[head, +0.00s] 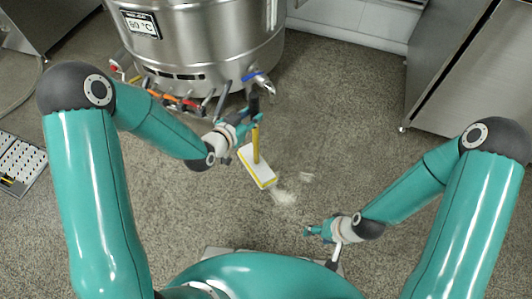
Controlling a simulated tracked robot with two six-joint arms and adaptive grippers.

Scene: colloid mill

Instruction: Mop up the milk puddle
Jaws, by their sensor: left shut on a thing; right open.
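The mop has a yellow handle (255,143) and a flat white and yellow head (258,167). My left gripper (256,117) is shut on the upper part of the handle. The mop head is low at the floor, just up and left of the milk puddle (284,197); I cannot tell whether it touches the floor. The milk is a small whitish patch, with a fainter patch (306,176) up and to its right. My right gripper (309,231) is open and empty, low and to the right of the puddle.
A large steel vessel (205,45) with a temperature display (141,24) and several coloured valve handles stands behind the mop. Steel cabinets (470,75) stand at the right. A floor grate (20,163) lies at the far left. The speckled floor (370,150) right of the puddle is clear.

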